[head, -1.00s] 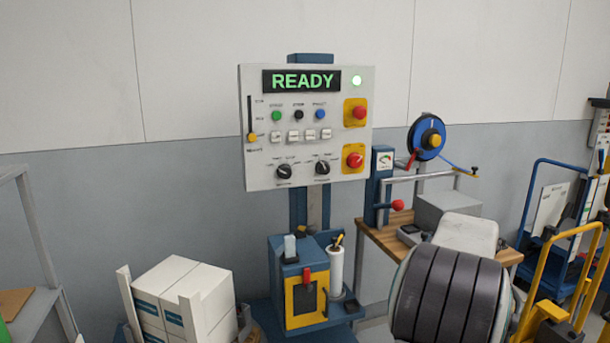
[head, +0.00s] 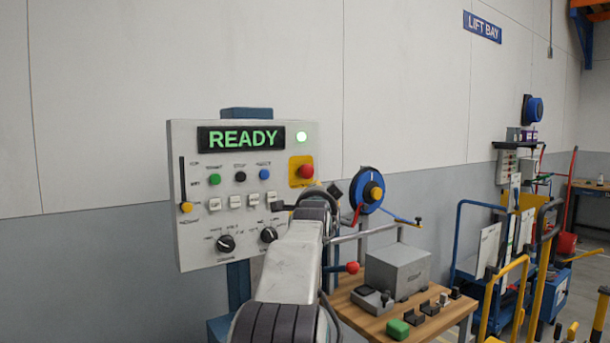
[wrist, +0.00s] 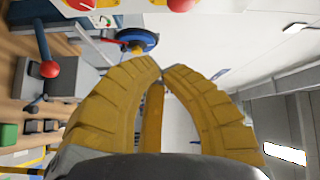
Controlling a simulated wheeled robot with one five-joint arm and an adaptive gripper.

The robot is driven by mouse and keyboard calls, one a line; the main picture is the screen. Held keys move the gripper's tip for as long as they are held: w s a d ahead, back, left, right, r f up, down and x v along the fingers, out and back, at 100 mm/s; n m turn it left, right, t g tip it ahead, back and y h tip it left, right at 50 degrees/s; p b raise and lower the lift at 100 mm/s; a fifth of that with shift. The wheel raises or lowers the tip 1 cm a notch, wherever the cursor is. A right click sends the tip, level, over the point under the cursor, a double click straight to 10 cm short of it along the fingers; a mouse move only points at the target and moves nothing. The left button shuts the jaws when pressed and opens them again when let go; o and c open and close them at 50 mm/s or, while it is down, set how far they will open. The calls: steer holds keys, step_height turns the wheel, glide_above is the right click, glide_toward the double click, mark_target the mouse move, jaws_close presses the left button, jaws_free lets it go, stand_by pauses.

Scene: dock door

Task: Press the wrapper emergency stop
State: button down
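The wrapper control panel (head: 185,245) is a pale upright box with a green READY display. A red mushroom button on a yellow plate (head: 305,171) sits at its upper right and looks like the emergency stop. It also shows, cut off, at the top of the wrist view (wrist: 182,4). A second red control (wrist: 82,4) shows beside it there; my arm hides it in the head view. My gripper (wrist: 161,72) has curved yellow fingers with tips together and nothing visible between them. The gripper is apart from the button; the head view largely hides it behind my arm.
A wooden bench (head: 365,318) with a grey box (head: 398,270) and small controls stands right of the panel. A blue reel (head: 367,190) and a lever with a red ball (head: 352,267) stick up close to my arm. Carts with yellow handles (head: 500,290) stand further right.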

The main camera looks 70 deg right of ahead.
step_height(320, 180, up, 2)
steer(key=m+h, duration=0.1)
steer(key=m, duration=0.3)
stand_by(0.6)
